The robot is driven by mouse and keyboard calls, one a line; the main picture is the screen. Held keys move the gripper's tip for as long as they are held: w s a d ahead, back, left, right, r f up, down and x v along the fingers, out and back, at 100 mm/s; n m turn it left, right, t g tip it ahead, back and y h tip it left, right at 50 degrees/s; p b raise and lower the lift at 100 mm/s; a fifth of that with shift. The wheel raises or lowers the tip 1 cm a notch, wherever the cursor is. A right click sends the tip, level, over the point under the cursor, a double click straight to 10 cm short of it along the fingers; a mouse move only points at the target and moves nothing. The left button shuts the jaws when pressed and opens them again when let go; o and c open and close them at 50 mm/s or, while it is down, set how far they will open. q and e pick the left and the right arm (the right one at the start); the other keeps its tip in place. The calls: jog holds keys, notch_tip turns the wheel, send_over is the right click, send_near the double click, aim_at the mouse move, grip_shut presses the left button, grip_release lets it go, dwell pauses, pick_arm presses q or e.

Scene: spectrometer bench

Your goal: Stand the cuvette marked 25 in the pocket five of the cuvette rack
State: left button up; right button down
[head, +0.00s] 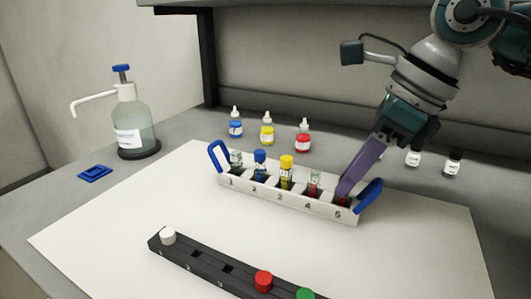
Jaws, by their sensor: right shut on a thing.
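The white cuvette rack (265,196) stands on the white mat, with pockets numbered 1 to 5 from left to right and a blue handle at each end. My right gripper (343,191) reaches down from the upper right, its purple fingers shut at pocket five. They hold a cuvette (342,201) that is almost wholly hidden; only a dark red patch shows under the fingertips, at the pocket's opening. Its mark is not readable, and I cannot tell whether it rests on the pocket floor. My left gripper is out of view.
Pockets one to four hold cuvettes, including a blue-capped one (260,158) and a yellow-capped one (286,163). A dark block (205,265) with white, red and green caps lies in front. Dropper bottles (267,133) stand behind; a pump bottle (132,125) stands left. The mat's left part is clear.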

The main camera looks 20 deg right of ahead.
jog(key=shift+f, duration=0.2)
dwell(0.4)
jog(key=c, duration=0.8)
grip_release()
jog(key=shift+o, duration=0.2)
jog(key=v, duration=1)
jog(key=shift+s, duration=0.1)
